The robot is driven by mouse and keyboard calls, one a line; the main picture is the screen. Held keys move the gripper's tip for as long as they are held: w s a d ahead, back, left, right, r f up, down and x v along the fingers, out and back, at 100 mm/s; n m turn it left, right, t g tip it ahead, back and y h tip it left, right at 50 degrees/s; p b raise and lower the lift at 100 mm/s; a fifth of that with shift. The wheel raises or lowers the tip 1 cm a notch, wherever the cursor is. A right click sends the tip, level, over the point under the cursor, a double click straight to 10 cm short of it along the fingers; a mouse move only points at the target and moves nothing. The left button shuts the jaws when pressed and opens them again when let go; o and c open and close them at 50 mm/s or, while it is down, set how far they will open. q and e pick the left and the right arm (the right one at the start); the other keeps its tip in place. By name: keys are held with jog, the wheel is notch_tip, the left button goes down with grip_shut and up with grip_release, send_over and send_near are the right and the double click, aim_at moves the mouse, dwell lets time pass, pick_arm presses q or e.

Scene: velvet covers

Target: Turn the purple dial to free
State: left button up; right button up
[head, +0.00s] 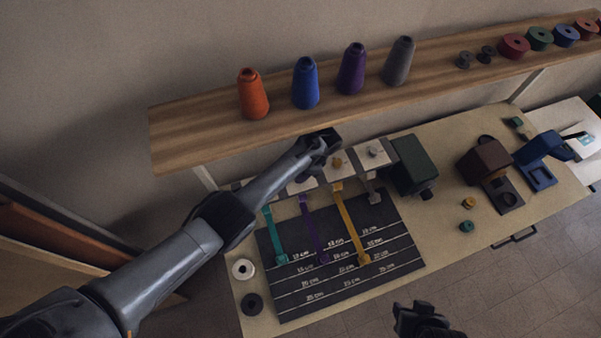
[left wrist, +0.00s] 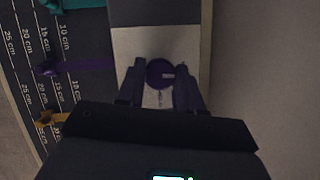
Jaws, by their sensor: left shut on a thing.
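The purple dial (left wrist: 160,73) sits on a pale plate (left wrist: 138,42) in the left wrist view. My left gripper (left wrist: 161,80) has its two fingers on either side of the dial, shut on it. A small light mark shows on the dial's face, and small lettering on the plate beside it is too blurred to read. In the head view my left gripper (head: 320,146) is over the row of dial plates along the back of the table, and it hides the purple dial. My right gripper (head: 420,320) is at the bottom edge, away from the table's dials; its fingers are unclear.
A dark measuring board (head: 335,288) carries teal (head: 273,235), purple (head: 312,230) and yellow (head: 350,225) ribbons. A yellow dial (head: 337,162) is right beside my left gripper. A wooden shelf (head: 185,140) with thread cones overhangs behind. A dark green box (head: 413,165) stands to the right.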

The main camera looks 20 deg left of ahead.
pick_arm(q)
jog(key=shift+n, duration=0.5)
jog(key=o, duration=1)
jog(key=shift+o, duration=0.2)
